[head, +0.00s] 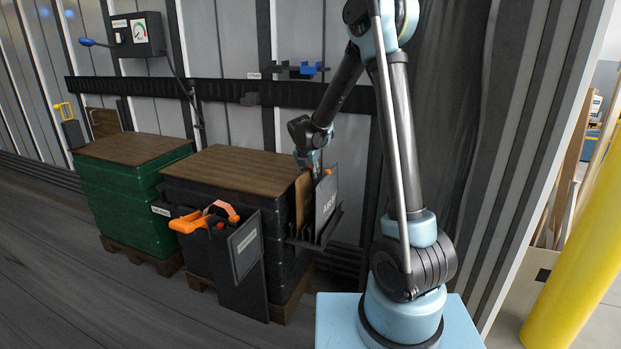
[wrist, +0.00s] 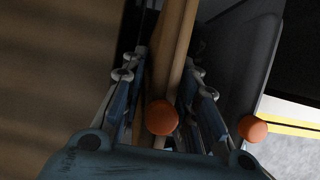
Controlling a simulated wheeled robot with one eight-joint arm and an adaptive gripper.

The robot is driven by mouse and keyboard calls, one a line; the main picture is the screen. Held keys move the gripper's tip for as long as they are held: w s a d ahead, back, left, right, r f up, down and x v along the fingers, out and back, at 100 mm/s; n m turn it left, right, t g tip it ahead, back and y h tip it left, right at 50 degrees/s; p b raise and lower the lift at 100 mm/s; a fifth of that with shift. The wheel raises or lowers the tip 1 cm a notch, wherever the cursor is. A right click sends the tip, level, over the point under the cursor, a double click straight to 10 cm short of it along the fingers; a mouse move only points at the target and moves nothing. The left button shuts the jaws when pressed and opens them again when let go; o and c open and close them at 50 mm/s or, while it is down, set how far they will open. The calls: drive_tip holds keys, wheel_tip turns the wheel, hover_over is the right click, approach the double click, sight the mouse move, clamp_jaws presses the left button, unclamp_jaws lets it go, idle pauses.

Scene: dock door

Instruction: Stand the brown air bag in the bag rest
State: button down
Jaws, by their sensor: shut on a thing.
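The brown air bag (head: 303,203) is an upright thin brown panel beside the black stack. In the wrist view the brown bag (wrist: 170,62) runs between my fingers, with an orange knob at its near end. My gripper (head: 313,170) is shut on its upper part; the gripper also shows in the wrist view (wrist: 163,95). The dark bag rest (head: 318,238) is at the bag's lower end. A grey bag (head: 327,197) lettered "AIR B" stands in it, just right of the brown one. Whether the brown bag's bottom edge touches the rest's floor is hidden.
A black crate stack with a brown top (head: 225,170) stands close left of the rest. An orange-handled tool (head: 207,217) hangs on its front by a dark panel. A green stack (head: 130,150) is further left. A wall rack (head: 295,70) is above.

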drive_tip(key=shift+f, duration=0.5)
drive_tip(key=c, duration=1.2)
unclamp_jaws()
